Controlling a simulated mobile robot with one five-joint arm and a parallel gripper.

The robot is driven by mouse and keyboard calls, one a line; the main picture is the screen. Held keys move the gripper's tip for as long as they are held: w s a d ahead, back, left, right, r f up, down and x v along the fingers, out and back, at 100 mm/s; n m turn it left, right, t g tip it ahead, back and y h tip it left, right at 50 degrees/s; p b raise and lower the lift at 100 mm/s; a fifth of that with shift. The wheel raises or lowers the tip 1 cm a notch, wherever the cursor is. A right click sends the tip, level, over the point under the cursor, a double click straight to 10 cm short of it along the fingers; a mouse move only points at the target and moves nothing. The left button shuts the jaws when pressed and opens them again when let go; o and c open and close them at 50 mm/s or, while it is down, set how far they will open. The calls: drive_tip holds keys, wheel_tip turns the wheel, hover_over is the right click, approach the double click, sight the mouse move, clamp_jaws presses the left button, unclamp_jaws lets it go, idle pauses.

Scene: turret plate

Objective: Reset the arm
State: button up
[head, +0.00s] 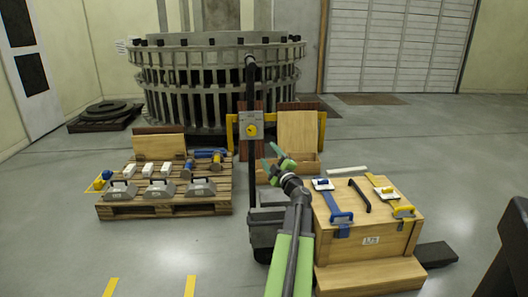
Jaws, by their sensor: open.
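My gripper (276,159) shows near the middle of the head view, at the end of my green and grey arm (292,217). The arm reaches up and forward from the bottom edge. The gripper's green fingers are spread apart, with nothing seen between them. In the picture it lies between the pallet on the left and the wooden crate on the right, in front of an open wooden box (299,136).
A pallet (160,210) at left bears grey weights, white blocks and tools. A wooden crate (365,240) at right carries blue, white and yellow handled tools and a black handle. A large round slatted turret (215,80) stands behind. Open floor (440,140) lies at right.

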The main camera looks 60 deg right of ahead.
drive_tip(key=shift+s+a, duration=0.25)
drive_tip(key=shift+s, duration=0.1)
drive_tip(key=shift+f, duration=0.1)
